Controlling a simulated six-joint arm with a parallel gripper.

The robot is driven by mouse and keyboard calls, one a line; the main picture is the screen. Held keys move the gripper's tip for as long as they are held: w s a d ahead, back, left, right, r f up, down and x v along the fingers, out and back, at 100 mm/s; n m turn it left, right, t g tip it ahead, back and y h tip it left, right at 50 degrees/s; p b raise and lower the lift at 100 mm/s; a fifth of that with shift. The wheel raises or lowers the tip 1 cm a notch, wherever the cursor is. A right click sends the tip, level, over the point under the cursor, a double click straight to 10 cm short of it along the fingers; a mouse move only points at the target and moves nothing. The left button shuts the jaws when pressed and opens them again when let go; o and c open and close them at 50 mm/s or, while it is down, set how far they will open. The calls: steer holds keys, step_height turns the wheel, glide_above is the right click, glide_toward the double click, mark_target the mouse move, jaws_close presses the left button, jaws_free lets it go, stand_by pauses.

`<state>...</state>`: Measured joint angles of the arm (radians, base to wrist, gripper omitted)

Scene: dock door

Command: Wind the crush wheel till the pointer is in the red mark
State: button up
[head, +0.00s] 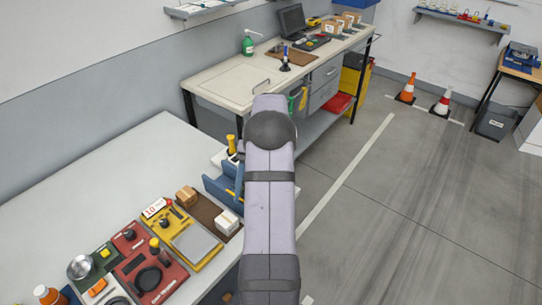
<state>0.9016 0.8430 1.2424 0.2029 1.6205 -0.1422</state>
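A red panel (172,272) with white lettering lies on the near-left bench. A black round wheel-like part (148,279) sits on it, and I take this for the crush wheel. A knob with a yellow top (155,245) stands at its upper edge. The pointer and the red mark are too small to make out. My arm rises through the middle of the view, well to the right of the panel. My gripper is not seen; the arm's end is hidden behind its own links.
Beside the red panel lie a yellow panel (183,232), a silver round part (81,266), small boxes (227,222) and an orange bottle (48,296). A blue holder (219,190) stands near my arm. A second bench (222,86) is behind. The bench's upper left is clear.

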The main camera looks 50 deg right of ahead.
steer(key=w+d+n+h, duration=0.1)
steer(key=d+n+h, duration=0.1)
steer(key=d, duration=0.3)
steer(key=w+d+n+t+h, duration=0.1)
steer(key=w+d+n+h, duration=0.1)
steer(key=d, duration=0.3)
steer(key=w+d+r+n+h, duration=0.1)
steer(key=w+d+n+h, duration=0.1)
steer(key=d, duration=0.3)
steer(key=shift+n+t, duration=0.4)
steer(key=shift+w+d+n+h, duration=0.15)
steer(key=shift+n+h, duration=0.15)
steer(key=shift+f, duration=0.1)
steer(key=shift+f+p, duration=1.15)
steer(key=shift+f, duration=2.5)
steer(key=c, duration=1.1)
